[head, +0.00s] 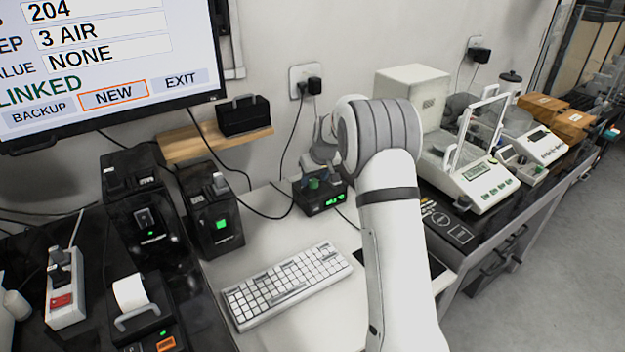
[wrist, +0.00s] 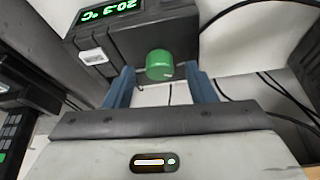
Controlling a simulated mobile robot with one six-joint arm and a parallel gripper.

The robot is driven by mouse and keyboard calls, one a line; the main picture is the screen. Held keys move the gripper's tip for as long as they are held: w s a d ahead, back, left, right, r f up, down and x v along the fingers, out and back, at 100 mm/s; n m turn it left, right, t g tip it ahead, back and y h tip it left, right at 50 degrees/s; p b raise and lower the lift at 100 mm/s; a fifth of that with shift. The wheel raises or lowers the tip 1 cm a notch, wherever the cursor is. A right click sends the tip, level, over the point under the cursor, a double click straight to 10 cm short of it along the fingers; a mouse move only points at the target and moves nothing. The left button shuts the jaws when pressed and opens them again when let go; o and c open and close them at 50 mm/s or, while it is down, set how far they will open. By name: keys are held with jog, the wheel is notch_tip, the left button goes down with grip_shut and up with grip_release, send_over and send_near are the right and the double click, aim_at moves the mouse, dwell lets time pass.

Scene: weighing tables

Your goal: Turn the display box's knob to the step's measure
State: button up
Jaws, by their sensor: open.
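The dark display box (head: 325,200) stands against the wall behind the keyboard, with lit green digits on its front. In the wrist view the display box (wrist: 150,27) appears upside down and its readout looks like 20.3 °C. Its green knob (wrist: 159,66) lies between the tips of my gripper (wrist: 160,80), whose two blue fingers are open, one on each side. A gap shows beside the knob; contact cannot be made out. In the head view my gripper (head: 318,170) is over the box and partly hides it; the knob (head: 314,184) shows just below.
A wall screen (head: 110,60) reads 204, 3 AIR, NONE and LINKED, with NEW outlined in orange. A white keyboard (head: 287,285) lies in front of the box. Cables run beside the box. A balance (head: 475,178) stands to the right, dark devices (head: 212,210) to the left.

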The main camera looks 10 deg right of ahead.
jog(key=shift+w+f, duration=0.2)
jog(key=shift+f, duration=0.3)
